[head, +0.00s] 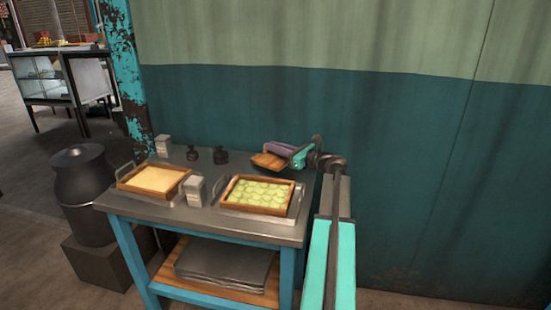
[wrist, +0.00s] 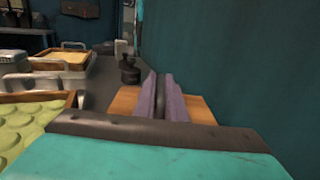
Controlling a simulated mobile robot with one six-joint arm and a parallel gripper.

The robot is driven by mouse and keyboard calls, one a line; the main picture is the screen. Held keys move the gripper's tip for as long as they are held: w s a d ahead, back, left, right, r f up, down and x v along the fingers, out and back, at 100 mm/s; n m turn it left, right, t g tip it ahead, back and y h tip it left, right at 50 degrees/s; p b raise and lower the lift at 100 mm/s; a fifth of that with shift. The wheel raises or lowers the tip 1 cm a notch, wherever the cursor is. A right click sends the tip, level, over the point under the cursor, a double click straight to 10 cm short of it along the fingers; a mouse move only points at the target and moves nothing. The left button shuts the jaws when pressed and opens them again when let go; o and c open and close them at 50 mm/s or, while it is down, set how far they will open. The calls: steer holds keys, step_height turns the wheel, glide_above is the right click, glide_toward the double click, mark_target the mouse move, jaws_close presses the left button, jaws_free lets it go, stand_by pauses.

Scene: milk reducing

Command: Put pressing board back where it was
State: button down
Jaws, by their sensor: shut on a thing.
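The pressing board (head: 266,160) is a flat wooden board at the back right of the metal table (head: 150,205). In the wrist view, the board (wrist: 201,108) shows on both sides of my purple fingers. My gripper (head: 279,148) is shut on the board's dark handle, which shows as a dark strip between the fingers (wrist: 158,88). The board looks close to level. I cannot tell whether it touches the tabletop or hangs just above it. My gripper hides part of the board.
A wooden-framed tray of green rounds (head: 259,194) and a pale-filled tray (head: 154,181) stand on the table. Small dark weights (head: 221,156) and grey-white cartons (head: 196,192) stand near them. The wall (head: 400,180) rises behind. A dark milk can (head: 84,195) stands at left.

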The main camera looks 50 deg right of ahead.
mark_target(271, 155)
steer(key=shift+f, duration=0.1)
steer(key=shift+f, duration=1.85)
steer(key=shift+f, duration=0.15)
steer(key=c, duration=1.8)
jaws_free()
steer(key=shift+r, duration=0.2)
steer(key=s, duration=0.4)
steer(key=s+d, duration=0.1)
steer(key=s, duration=0.3)
steer(key=s+d, duration=0.1)
steer(key=s, duration=0.3)
steer(key=shift+f, duration=0.1)
